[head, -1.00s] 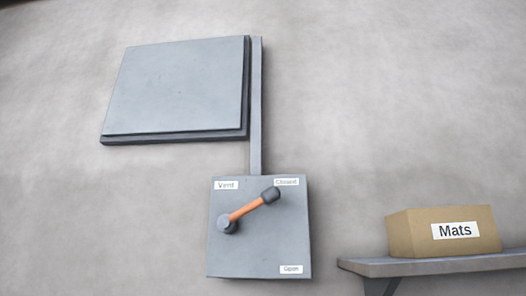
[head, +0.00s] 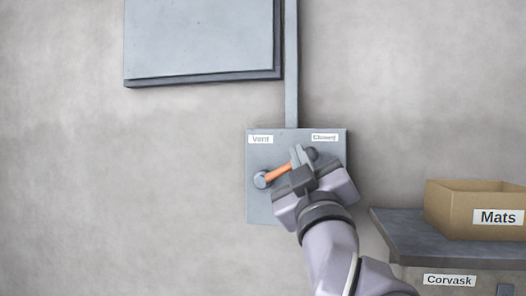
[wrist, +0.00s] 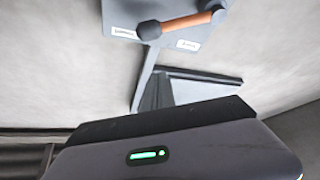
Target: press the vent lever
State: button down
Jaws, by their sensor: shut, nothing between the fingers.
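The vent lever (head: 279,173) has an orange shaft, a round pivot at its lower left and a dark knob (head: 311,153) at its upper right. It slants up toward the "Closed" label on the grey lever plate (head: 257,211). My gripper (head: 298,154) is shut and empty, and overlaps the shaft just left of the knob. I cannot tell if it touches. Its wrist hides the plate's lower right. In the wrist view, the lever (wrist: 187,24) and knob (wrist: 150,31) appear upside down at the top, with the fingertips not clearly visible.
A grey vent panel (head: 198,38) is on the wall above, joined to the plate by a vertical strip (head: 291,70). At right, a shelf (head: 405,235) carries an open "Mats" box (head: 460,216). A "Corvask" label (head: 449,280) is below. The wall left of the plate is clear.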

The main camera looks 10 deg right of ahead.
notch_tip(320, 180, up, 4)
jog(key=r+p, duration=0.1)
jog(key=p, duration=0.3)
send_over(285, 168)
jog(key=s, duration=0.3)
jog(key=d+f, duration=0.2)
jog(key=f, duration=0.2)
jog(key=shift+w+d+f, duration=0.1)
jog(key=shift+d+f, duration=0.15)
jog(key=shift+d, duration=0.15)
jog(key=shift+f, duration=0.1)
